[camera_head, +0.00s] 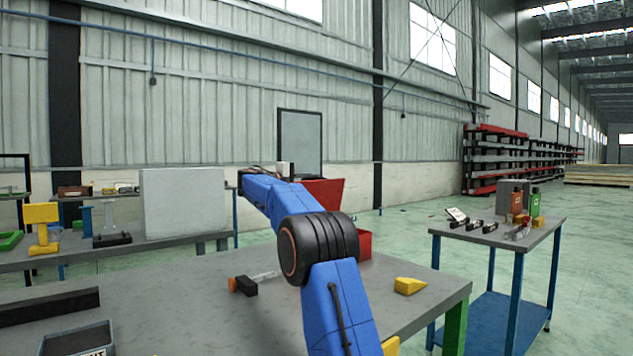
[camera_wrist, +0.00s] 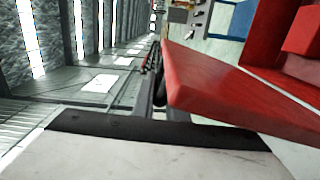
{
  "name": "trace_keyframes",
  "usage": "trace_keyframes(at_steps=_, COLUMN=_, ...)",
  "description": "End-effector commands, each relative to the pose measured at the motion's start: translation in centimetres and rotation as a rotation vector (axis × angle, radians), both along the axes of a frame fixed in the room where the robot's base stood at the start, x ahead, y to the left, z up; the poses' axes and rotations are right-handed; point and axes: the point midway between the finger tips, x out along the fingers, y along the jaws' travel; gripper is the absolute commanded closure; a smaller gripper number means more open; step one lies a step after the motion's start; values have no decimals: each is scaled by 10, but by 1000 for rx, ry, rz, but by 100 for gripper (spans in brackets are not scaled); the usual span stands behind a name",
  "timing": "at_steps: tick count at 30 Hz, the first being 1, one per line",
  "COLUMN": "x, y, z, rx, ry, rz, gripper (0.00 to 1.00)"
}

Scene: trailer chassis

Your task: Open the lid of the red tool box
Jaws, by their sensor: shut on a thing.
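The red tool box (camera_head: 366,245) stands on the grey workbench, mostly hidden behind my blue arm. Its lid (camera_head: 323,193) is raised and tilted up above the box. In the wrist view the lid (camera_wrist: 235,90) is a large red slab, apart from the red box body (camera_wrist: 303,38) at the upper right except toward its hinge side. My gripper (camera_head: 287,171) is at the lid's upper edge, small and partly hidden by my arm. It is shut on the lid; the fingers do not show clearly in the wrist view.
The workbench holds a yellow wedge (camera_head: 410,285), a black and orange tool (camera_head: 244,285) and a dark tray (camera_head: 78,342). A blue-framed table (camera_head: 497,235) with small items stands at the right. A large grey box (camera_head: 183,203) stands on the bench behind. Open green floor lies beyond.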

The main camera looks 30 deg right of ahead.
Motion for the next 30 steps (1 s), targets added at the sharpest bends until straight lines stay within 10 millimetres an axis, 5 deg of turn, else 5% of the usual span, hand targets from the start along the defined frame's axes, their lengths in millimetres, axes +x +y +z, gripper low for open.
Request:
trace_keyframes(at_steps=9, x=-1, y=0, z=2, rx=-2, ry=-1, rz=0, gripper=100)
trace_keyframes(at_steps=10, x=-1, y=0, z=2, rx=-2, ry=-1, rz=0, gripper=85)
trace_keyframes(at_steps=12, x=-1, y=0, z=2, rx=-2, ry=-2, rz=0, gripper=71)
trace_keyframes(at_steps=23, x=-1, y=3, z=1, rx=-1, ry=0, rz=0, gripper=71)
trace_keyframes(at_steps=30, x=-3, y=36, z=1, rx=-1, ry=0, rz=2, gripper=71)
